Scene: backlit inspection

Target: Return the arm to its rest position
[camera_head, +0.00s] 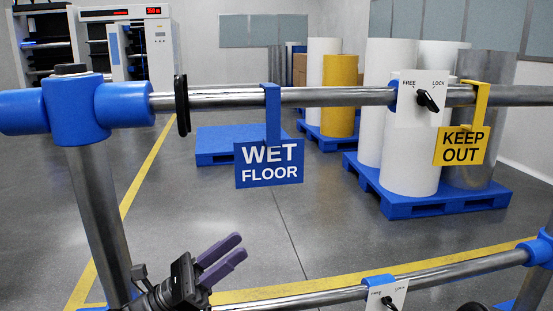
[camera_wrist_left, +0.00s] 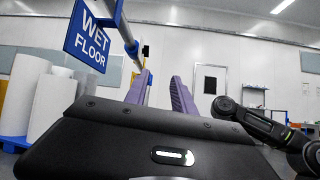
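My left gripper (camera_head: 240,246) is low in the head view, left of centre, with two purple fingers pointing up and right. It is below the upper rail and the hanging signs, apart from them. In the left wrist view the fingers (camera_wrist_left: 160,76) stand apart with nothing between them, so it is open and empty. Most of the left arm is out of the head view. A dark jointed arm link shows at the right of the left wrist view. My right gripper does not show.
A metal upper rail (camera_head: 350,96) carries a blue WET FLOOR sign (camera_head: 268,176), a FREE/LOCK knob panel (camera_head: 412,113) and a yellow KEEP OUT sign (camera_head: 462,145). A lower rail (camera_head: 450,279) crosses close to my left gripper. Blue pallets with rolls (camera_head: 410,180) stand beyond.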

